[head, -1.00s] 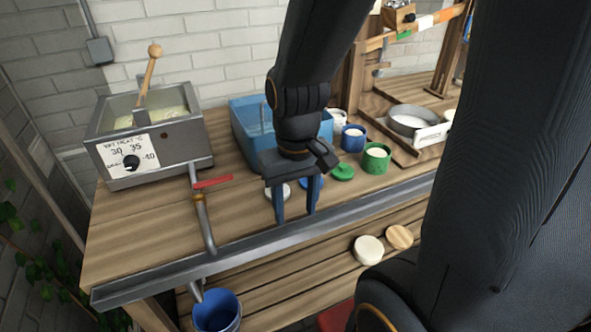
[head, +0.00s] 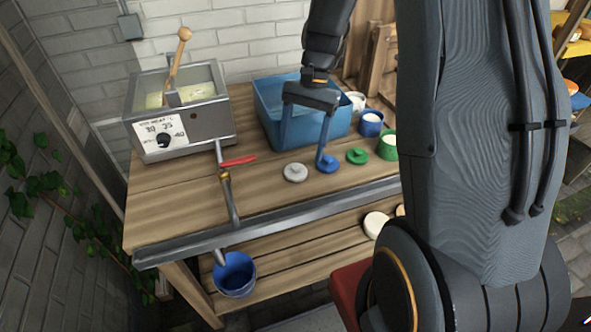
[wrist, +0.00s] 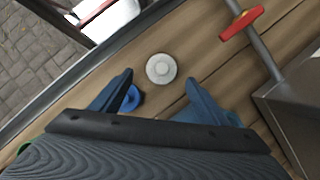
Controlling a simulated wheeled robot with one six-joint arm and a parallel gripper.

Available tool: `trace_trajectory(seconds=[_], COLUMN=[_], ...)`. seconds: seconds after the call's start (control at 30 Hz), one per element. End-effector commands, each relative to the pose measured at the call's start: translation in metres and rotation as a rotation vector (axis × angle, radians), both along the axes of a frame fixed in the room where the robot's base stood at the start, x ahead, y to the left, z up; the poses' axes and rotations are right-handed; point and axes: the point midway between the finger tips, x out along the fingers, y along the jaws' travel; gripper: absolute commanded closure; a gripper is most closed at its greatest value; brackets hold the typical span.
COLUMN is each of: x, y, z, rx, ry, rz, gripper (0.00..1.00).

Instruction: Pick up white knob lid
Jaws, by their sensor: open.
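The white knob lid (head: 295,172) lies flat on the wooden table, near the metal front rail. In the wrist view the white lid (wrist: 161,68) sits ahead of my gripper, roughly between the lines of its two fingers and apart from them. My gripper (head: 304,150) is open and empty, its blue fingers above the table in front of the blue bin. In the wrist view the open fingers (wrist: 160,92) show at the lower middle. A blue lid (head: 327,164) is beside one fingertip; I cannot tell from the head view whether they touch.
A green lid (head: 357,156) lies right of the blue lid. Blue (head: 370,126) and green (head: 388,148) tubs stand behind. The blue bin (head: 262,102) is at the back. A vat (head: 205,122) with a red-handled valve (head: 238,161) stands at left.

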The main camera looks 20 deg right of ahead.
Motion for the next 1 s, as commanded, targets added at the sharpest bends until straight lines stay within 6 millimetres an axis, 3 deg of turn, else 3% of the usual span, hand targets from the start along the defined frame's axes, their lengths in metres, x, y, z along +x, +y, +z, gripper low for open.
trace_trajectory(seconds=[0.4, 0.67, 0.93, 1.0], x=[-0.014, -0.014, -0.014, -0.014], y=[0.017, 0.018, 0.017, 0.017], z=[-0.044, -0.048, -0.048, -0.048], rx=[0.0, -0.001, -0.001, -0.001], ry=[0.001, -0.002, -0.002, -0.002], rz=[0.004, 0.003, 0.003, 0.003], gripper=[0.32, 0.32, 0.74, 0.75])
